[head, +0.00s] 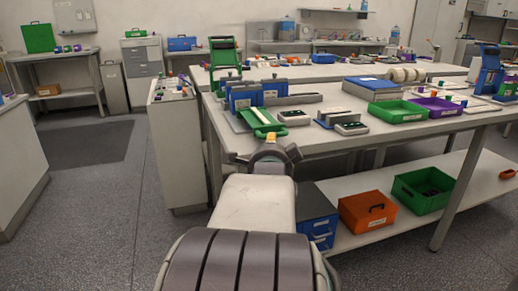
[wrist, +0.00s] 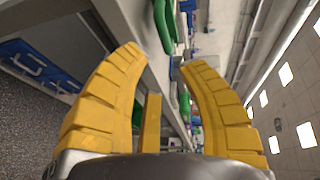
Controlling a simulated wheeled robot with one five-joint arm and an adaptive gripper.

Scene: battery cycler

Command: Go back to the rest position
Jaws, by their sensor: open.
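My gripper (head: 267,146) is in the lower middle of the head view, at the end of my white arm, in front of the near edge of the workbench (head: 300,150). In the wrist view its yellow fingers (wrist: 165,75) are spread apart, with nothing between them. The green tray-like device (head: 262,122) on the bench corner lies just beyond the gripper in the head view. Whether the gripper touches the bench edge cannot be told.
The bench carries a blue box (head: 372,84), a green bin (head: 398,112) and a purple bin (head: 438,104). Below, an orange box (head: 367,211) and a green crate (head: 422,203) sit on the lower shelf. Open floor (head: 95,220) lies to the left.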

